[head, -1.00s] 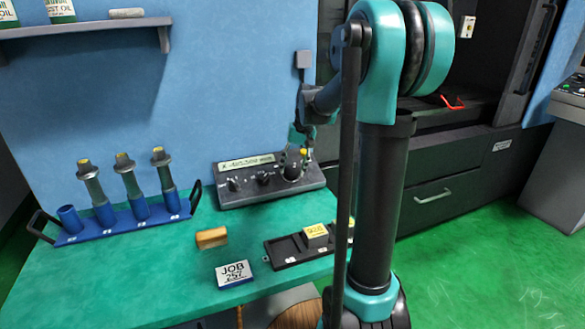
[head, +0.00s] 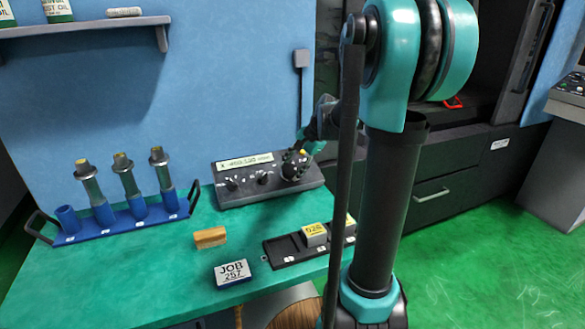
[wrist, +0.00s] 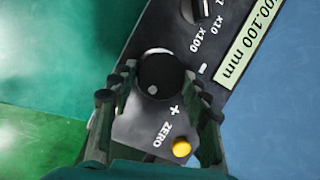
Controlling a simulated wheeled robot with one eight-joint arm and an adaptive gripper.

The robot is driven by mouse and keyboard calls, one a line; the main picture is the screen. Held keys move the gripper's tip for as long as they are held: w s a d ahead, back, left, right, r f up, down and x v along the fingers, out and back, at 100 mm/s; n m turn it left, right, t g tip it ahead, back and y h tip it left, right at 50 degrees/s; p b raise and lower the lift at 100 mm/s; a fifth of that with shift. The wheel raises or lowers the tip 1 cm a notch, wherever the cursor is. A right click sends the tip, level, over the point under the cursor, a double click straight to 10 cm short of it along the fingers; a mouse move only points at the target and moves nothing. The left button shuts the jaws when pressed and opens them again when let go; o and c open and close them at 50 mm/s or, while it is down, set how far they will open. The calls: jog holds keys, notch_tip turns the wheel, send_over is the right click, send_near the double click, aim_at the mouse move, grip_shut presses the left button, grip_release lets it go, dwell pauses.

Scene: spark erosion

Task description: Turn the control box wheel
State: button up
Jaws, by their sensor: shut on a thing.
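The grey control box (head: 222,196) sits at the back of the green table, with a display strip and several knobs on its sloped face. Its black wheel (wrist: 161,76) is at the box's right end, with minus and plus marks beside it in the wrist view. My gripper (wrist: 158,92) is shut on the wheel, one finger on each side of it. In the head view my gripper (head: 299,163) reaches the wheel from the right and partly hides it. A yellow button (wrist: 181,148) marked ZERO lies near the right finger.
A blue rack (head: 125,224) with several holders stands at the left. A shelf (head: 90,27) hangs above.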

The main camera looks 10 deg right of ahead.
jog(key=shift+s+m+t, duration=0.1)
jog(key=shift+m+t, duration=0.2)
jog(key=shift+m, duration=0.6)
jog(key=o, duration=1.2)
jog(key=shift+c, duration=0.2)
jog(key=v, duration=1.2)
jog(key=shift+f, duration=0.1)
